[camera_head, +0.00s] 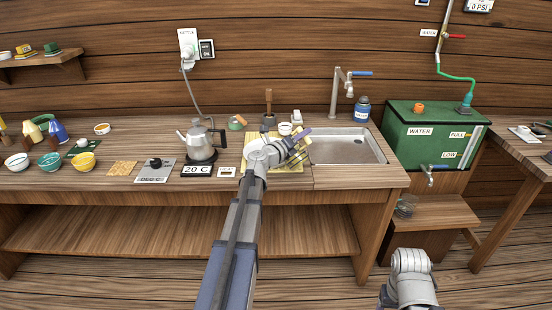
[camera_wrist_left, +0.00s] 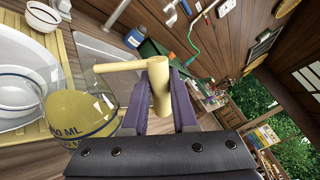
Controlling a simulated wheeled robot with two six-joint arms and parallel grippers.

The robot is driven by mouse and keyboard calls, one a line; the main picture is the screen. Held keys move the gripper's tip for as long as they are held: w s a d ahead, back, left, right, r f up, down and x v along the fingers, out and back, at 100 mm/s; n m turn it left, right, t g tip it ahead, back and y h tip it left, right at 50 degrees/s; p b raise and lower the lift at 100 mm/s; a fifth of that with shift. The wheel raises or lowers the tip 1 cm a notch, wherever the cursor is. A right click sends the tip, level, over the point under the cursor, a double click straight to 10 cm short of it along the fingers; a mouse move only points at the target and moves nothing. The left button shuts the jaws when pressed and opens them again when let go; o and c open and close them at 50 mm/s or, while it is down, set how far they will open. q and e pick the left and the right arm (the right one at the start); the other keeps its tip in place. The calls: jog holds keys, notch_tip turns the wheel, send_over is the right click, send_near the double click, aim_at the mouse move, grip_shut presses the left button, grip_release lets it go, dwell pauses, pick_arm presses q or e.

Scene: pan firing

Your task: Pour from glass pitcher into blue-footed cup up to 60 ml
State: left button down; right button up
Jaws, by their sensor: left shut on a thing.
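My left gripper (camera_head: 299,137) is over the bamboo mat at the front of the counter. In the left wrist view its purple fingers (camera_wrist_left: 160,115) are shut on the tan handle (camera_wrist_left: 160,90) of the glass pitcher. Beside the handle is clear glass with yellow liquid (camera_wrist_left: 80,112) and a dark "60 ML" marking; I cannot tell whether all of this is the pitcher. My forearm and wrist hide most of this in the head view. My right gripper is out of view.
The bamboo mat (camera_head: 287,167) lies beside the sink (camera_head: 350,150). A kettle (camera_head: 201,142) with a "20 C" display stands to its left. Several bowls stand at the far left. A green water tank (camera_head: 425,125) is at the right. A white bowl (camera_wrist_left: 43,16) shows in the left wrist view.

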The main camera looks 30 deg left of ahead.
pick_arm(q)
jog(key=shift+a+r+n, duration=0.1)
jog(key=shift+a+n, duration=0.1)
jog(key=shift+n, duration=0.1)
dwell(0.7)
jog(key=shift+w+a+r+n+p, duration=0.2)
jog(key=shift+a+r+n+p, duration=0.6)
jog(key=shift+a+n+p, duration=0.1)
dwell(6.1)
